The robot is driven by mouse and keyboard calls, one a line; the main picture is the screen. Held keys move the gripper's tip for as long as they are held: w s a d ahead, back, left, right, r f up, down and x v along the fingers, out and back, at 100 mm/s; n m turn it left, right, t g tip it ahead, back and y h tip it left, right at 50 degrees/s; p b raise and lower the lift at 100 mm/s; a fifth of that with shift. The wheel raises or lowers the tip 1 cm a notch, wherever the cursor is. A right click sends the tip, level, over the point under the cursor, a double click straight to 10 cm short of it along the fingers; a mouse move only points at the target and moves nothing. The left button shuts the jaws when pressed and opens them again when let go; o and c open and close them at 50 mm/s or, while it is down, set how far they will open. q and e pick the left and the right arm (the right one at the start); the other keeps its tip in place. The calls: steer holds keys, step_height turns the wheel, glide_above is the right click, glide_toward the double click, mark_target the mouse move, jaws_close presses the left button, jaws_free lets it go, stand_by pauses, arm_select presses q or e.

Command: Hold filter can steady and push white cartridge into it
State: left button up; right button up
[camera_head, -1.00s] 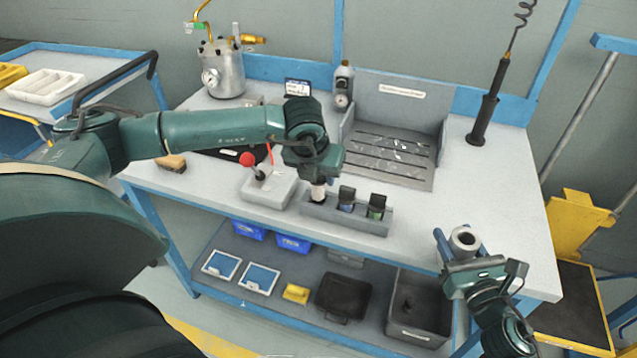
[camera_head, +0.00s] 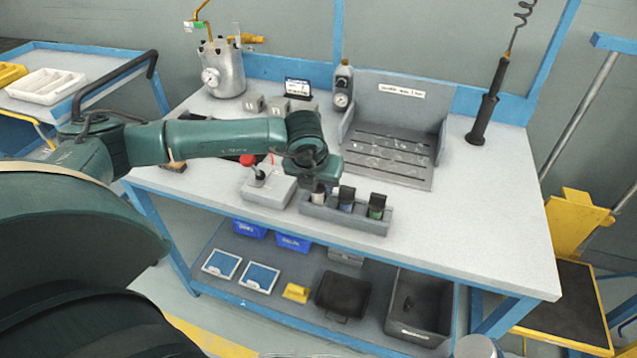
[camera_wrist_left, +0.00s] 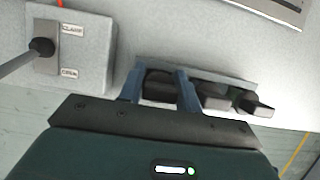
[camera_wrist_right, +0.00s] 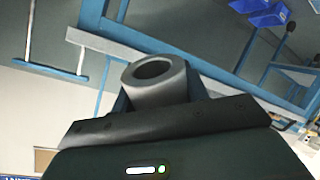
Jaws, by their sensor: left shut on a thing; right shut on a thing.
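The white cartridge (camera_head: 318,197) stands in the left end of the grey rack (camera_head: 360,222); only its lower part shows under my left gripper (camera_head: 322,183). In the left wrist view, my left gripper (camera_wrist_left: 160,88) is shut on a black cap (camera_wrist_left: 161,84), which appears to be the cartridge's top. The filter can (camera_wrist_right: 160,86) is a grey cylinder with an open bore facing up and tilted. My right gripper (camera_wrist_right: 163,98) is shut around it. In the head view, only the can's rounded top (camera_head: 478,346) shows at the bottom edge, off the bench front.
Two black-capped cartridges, blue (camera_head: 346,199) and green (camera_head: 376,206), stand beside it in the rack. A clamp box with a red-knobbed lever (camera_head: 268,188) is left of the rack; a slotted grey tray (camera_head: 388,165) is behind.

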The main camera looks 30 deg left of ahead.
arm_select(q)
steer(key=shift+f, duration=0.25)
arm_select(e)
steer(key=s+d+f+m+g, duration=0.1)
steer(key=s+d+m, duration=0.1)
steer(key=s+m, duration=0.3)
steer(key=m, duration=0.3)
steer(key=shift+s+d+h, duration=0.3)
steer(key=shift+s+d, duration=0.05)
steer(key=shift+s, duration=0.05)
arm_select(q)
steer(key=shift+f, duration=0.2)
steer(key=o, duration=1)
steer(key=shift+c, duration=0.2)
